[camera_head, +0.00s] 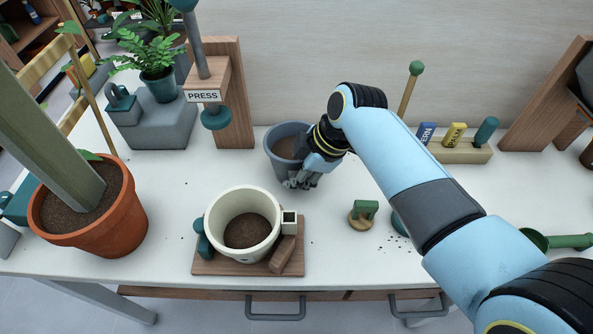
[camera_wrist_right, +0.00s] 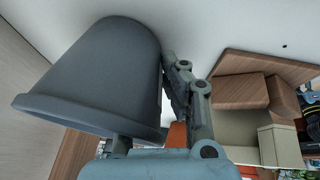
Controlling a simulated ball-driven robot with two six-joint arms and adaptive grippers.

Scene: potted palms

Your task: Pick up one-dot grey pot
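The grey pot (camera_head: 279,150), part filled with dark soil, is at the back middle of the white table, right of the press stand. No dot mark shows on it. My right gripper (camera_head: 303,176) is at the pot's right front rim. In the right wrist view the pot (camera_wrist_right: 90,75) appears upside down, rim low. One finger of my right gripper (camera_wrist_right: 150,115) lies along the outside of its wall; the other reaches in at the rim and is mostly hidden. Whether the fingers press on the wall is unclear. My left gripper is out of view.
A cream pot (camera_head: 215,226) stands on a wooden base (camera_head: 210,266) in front. A terracotta pot (camera_head: 125,215) is at left. The press stand (camera_head: 235,110) is close left of the grey pot. A small wooden stamp (camera_head: 363,212) and a label block (camera_head: 465,150) are at right.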

